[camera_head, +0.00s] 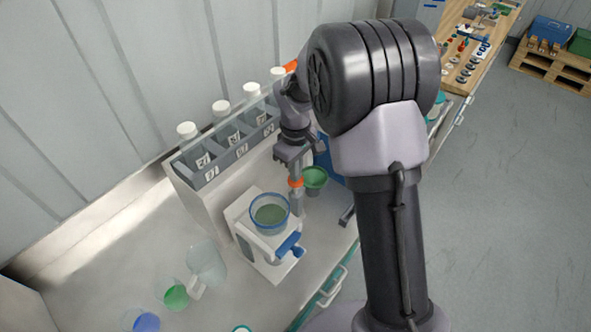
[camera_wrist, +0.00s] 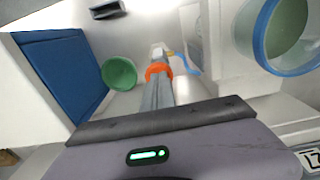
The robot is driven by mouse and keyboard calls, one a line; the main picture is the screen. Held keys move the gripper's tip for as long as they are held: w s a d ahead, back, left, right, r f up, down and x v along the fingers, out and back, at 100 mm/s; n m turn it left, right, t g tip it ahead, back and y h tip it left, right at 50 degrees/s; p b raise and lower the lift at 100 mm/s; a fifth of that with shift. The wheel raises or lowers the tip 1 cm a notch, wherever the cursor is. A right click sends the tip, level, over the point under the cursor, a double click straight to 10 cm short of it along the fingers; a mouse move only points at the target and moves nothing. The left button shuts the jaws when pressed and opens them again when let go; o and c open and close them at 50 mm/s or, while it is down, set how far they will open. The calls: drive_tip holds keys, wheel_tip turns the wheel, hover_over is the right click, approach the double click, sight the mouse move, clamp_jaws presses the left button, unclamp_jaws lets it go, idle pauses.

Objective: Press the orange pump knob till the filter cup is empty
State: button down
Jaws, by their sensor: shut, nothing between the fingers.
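The filter cup (camera_head: 270,213), clear with a blue rim, sits on a white stand and holds murky green liquid. In the wrist view the cup (camera_wrist: 280,35) is at the upper right, partly cut off. The orange pump knob (camera_head: 296,183) is just right of the cup, on a grey stem. It also shows in the wrist view (camera_wrist: 158,71). My gripper (camera_head: 295,175) is shut and empty, pointing down, with its tips at the knob. Whether they touch it is hard to tell. The fingers (camera_wrist: 157,95) partly cover the knob in the wrist view.
A green cup (camera_head: 315,177) and a blue box (camera_wrist: 62,75) stand close beyond the knob. A rack of white-capped bottles (camera_head: 222,108) lines the wall. A clear beaker (camera_head: 206,264) and small coloured cups (camera_head: 176,296) stand at the front left.

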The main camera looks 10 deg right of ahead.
wheel_tip(320, 180, down, 5)
drive_tip(key=b, duration=0.2)
drive_tip(key=shift+s+r+b, duration=0.1)
drive_tip(key=shift+b, duration=0.3)
drive_tip(key=shift+r+p, duration=0.25)
drive_tip(key=shift+p, duration=0.1)
wheel_tip(320, 180, up, 14)
drive_tip(key=p, duration=0.5)
wheel_tip(320, 180, up, 4)
drive_tip(key=r+p, duration=0.1)
wheel_tip(320, 180, down, 15)
drive_tip(key=b, duration=0.3)
drive_tip(key=shift+a+r, duration=0.1)
drive_tip(key=shift+r, duration=0.05)
